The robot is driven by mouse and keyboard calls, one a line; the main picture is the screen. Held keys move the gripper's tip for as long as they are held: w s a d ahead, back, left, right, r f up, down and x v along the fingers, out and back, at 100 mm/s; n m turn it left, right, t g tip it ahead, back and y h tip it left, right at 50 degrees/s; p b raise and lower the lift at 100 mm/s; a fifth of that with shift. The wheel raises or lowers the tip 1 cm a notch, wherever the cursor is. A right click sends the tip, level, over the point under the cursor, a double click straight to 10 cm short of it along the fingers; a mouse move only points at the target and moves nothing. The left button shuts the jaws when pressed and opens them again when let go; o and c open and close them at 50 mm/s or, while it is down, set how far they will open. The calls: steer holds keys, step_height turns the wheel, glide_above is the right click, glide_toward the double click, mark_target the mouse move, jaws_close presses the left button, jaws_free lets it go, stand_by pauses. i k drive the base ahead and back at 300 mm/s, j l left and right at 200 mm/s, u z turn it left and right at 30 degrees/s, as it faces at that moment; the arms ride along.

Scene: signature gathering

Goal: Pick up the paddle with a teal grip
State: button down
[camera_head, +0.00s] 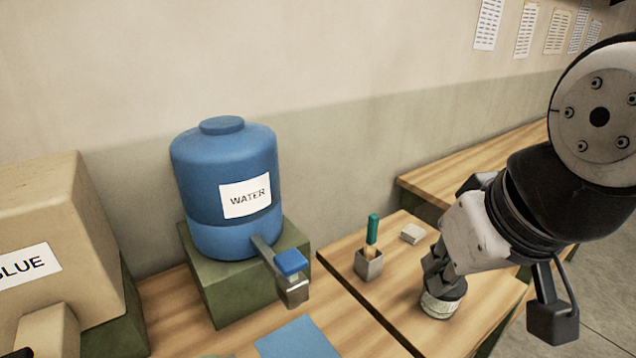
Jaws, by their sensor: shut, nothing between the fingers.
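The paddle (372,232) has a teal grip at its top and a paler wooden lower part. It stands nearly upright in a small grey block-shaped holder (369,265) on the wooden table, and its lower end is hidden inside the holder. My gripper (434,283) is to the right of the paddle and points down. It is shut and empty. Its fingertips appear just above or in front of a small round tin (440,305); I cannot tell whether they touch it. The gripper is apart from the paddle.
A small pale block (413,233) lies between the paddle and my arm. A blue water container (225,190) with a tap (290,264) stands on a green block (235,295) at left. A blue sheet (297,338) lies in front. A tan box (60,240) is far left.

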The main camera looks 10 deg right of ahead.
mark_target(370, 248)
steer(key=z, duration=0.15)
steer(key=u, duration=1.3)
steer(key=k+l+z, duration=0.1)
steer(key=z, duration=0.35)
steer(key=j+z, duration=0.15)
steer(key=z, duration=0.7)
steer(key=j+z, duration=0.15)
steer(key=z, duration=0.25)
steer(key=k+j+z, duration=0.1)
steer(key=z, duration=0.35)
steer(key=k+j+z, duration=0.1)
steer(key=z, duration=0.3)
steer(key=k, duration=0.05)
